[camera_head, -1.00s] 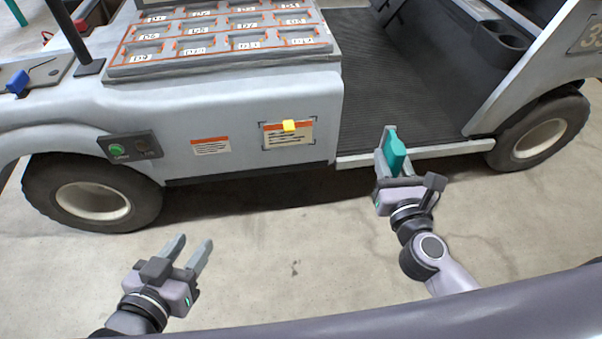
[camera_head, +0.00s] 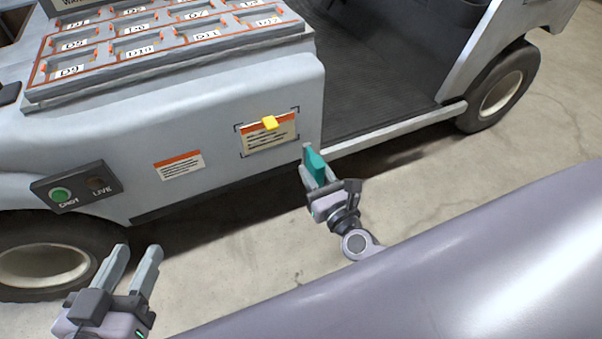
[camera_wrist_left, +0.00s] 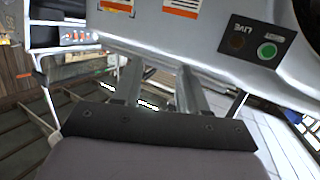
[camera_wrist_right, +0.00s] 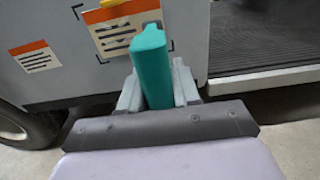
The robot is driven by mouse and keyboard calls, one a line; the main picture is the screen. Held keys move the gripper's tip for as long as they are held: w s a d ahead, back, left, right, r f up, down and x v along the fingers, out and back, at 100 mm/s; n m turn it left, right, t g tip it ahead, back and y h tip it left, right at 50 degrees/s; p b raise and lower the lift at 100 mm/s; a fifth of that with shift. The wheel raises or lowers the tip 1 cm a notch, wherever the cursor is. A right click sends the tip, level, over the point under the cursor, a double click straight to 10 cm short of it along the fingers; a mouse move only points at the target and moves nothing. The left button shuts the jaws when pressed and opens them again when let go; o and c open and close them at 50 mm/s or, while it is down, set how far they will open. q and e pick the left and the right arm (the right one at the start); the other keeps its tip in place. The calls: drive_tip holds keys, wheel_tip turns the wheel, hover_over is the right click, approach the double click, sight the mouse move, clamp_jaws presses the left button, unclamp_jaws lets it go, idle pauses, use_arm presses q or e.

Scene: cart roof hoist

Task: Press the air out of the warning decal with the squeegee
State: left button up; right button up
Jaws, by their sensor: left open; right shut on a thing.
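The warning decal (camera_head: 269,136), cream with an orange top band, sits on the cart's grey side panel inside dark corner marks. The decal also shows in the right wrist view (camera_wrist_right: 108,38), partly hidden by the squeegee. My right gripper (camera_head: 316,172) is shut on the teal squeegee (camera_head: 317,163), apart from the decal, to its lower right in the head view. The squeegee stands up between the fingers in the right wrist view (camera_wrist_right: 152,70). My left gripper (camera_head: 138,262) is open and empty at lower left.
A second orange-topped label (camera_head: 179,165) is left of the decal. A switch box (camera_head: 77,187) with a green button is further left. A tray of labelled compartments (camera_head: 160,40) lies on top of the cart. The step edge (camera_head: 395,128) is right of the panel; floor is clear.

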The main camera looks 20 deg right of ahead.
drive_tip(key=shift+w+a+f, duration=0.1)
drive_tip(key=shift+f, duration=0.05)
idle(0.3)
drive_tip(key=w, duration=0.6)
drive_tip(key=shift+w+b, duration=0.25)
drive_tip(key=shift+b, duration=0.1)
drive_tip(key=shift+w+a, duration=0.15)
drive_tip(key=shift+w, duration=0.6)
idle(0.4)
drive_tip(key=shift+a, duration=0.1)
